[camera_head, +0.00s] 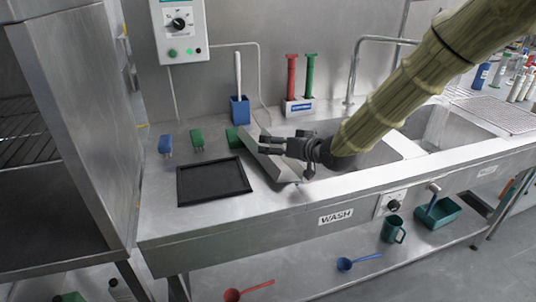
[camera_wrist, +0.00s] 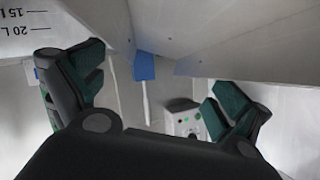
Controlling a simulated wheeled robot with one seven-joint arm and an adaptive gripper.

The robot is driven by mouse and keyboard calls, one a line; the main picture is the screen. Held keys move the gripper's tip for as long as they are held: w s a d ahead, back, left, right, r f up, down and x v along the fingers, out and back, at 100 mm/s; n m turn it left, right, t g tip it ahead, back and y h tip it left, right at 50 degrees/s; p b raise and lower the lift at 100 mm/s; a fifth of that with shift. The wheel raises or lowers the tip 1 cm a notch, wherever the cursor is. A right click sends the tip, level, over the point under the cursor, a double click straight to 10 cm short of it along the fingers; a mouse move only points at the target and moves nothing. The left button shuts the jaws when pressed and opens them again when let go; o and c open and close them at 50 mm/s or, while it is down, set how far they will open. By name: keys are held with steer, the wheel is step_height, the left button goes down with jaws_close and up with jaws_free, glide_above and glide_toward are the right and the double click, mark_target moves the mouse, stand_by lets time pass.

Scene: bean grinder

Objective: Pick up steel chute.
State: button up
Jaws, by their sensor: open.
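The steel chute (camera_head: 276,170) is a bent grey metal piece lying on the counter by the left edge of the sink. My gripper (camera_head: 262,145) is over its upper part in the head view, and the arm comes in from the right. In the wrist view my gripper (camera_wrist: 160,82) has its two dark green-padded fingers wide apart. A broad grey metal surface, apparently the chute (camera_wrist: 235,40), spans the top of that view, beyond the fingertips. Nothing is seen held between the fingers. I cannot tell whether the gripper touches the chute.
A black tray (camera_head: 213,184) lies left of the chute. Blue (camera_head: 166,145) and green (camera_head: 197,139) brushes lie behind it. A blue holder (camera_head: 240,110) and a red-and-green-handled rack (camera_head: 298,106) stand at the wall. The sink basin (camera_head: 375,156) and faucet (camera_head: 352,75) are to the right.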

mark_target(271, 145)
steer(key=shift+x, duration=1.8)
steer(key=shift+s+a+f, duration=0.1)
steer(key=shift+s, duration=0.15)
steer(key=c, duration=1.3)
steer(key=shift+o, duration=0.2)
